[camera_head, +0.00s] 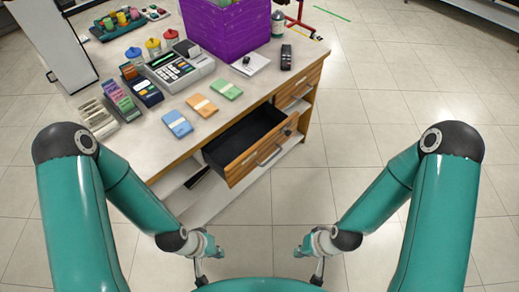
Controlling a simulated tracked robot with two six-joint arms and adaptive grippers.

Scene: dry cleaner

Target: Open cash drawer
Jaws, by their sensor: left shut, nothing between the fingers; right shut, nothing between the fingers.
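The cash drawer (250,137) stands pulled out of the front of the wooden counter (150,150). Its dark inside shows and looks empty. Its wooden front (262,152) carries a bar handle (270,155) and a small round lock. My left gripper (208,250) is shut and empty, in front of the counter and below the drawer in the picture. My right gripper (311,252) is shut and empty, to the right of the left one. Both are apart from the drawer and its handle.
On the counter are a cash register (178,67), a purple crate (230,28), a stapler (286,57), banded notes (201,105) in several colours, jars and trays. Another closed drawer (298,88) is farther along. The tiled floor (400,110) at right is clear.

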